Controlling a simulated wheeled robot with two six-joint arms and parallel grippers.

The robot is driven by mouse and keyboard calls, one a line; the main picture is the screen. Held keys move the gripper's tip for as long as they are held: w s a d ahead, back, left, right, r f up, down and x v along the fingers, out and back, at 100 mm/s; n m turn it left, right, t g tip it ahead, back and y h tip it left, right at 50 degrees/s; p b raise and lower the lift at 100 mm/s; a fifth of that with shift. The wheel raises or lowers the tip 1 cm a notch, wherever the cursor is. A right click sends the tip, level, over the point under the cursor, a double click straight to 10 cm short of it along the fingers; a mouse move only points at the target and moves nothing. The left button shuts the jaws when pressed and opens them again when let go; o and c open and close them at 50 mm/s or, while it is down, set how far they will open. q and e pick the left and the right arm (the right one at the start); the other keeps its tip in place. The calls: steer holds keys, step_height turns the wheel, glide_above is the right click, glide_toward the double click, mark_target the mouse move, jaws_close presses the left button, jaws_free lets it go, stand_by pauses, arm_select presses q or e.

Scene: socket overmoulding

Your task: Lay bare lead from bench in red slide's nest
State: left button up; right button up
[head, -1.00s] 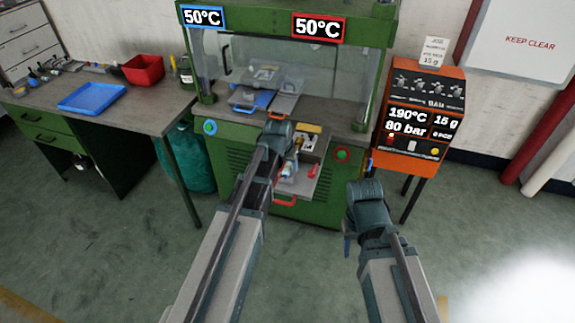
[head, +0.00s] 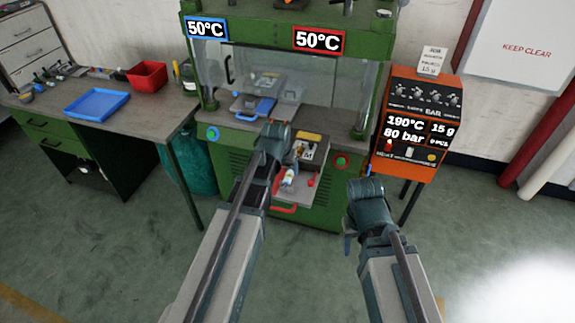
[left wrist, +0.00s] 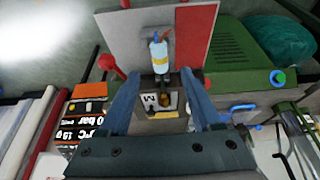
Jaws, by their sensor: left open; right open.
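A grey shelf with a red handle (head: 283,208) sticks out of the green machine's front. My right gripper (head: 350,225) is open and empty, right of the machine's front.
A blue tray (head: 97,103) and a red bin (head: 147,75) stand on the left bench. A blue-handled part (head: 265,106) sits inside the machine. An orange control unit (head: 408,125) stands at the right. The floor in front is clear.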

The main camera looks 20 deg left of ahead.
arm_select(q)
steer(key=p+v, duration=0.6)
steer(key=v, duration=0.2)
stand_by(0.4)
steer(key=s+d+f+m+g, duration=0.1)
steer(key=s+d+g, duration=0.1)
steer(key=s+d, duration=0.4)
steer(key=s+d+m+g+y, duration=0.1)
steer(key=s+d+m+g, duration=0.1)
steer(key=s+d, duration=0.5)
steer(key=s+g, duration=0.1)
steer(key=s, duration=0.4)
steer(key=shift+s+d+f+y, duration=0.25)
steer(key=shift+s+f+y, duration=0.05)
steer(key=shift+f, duration=0.1)
steer(key=shift+c, duration=0.2)
stand_by(0.6)
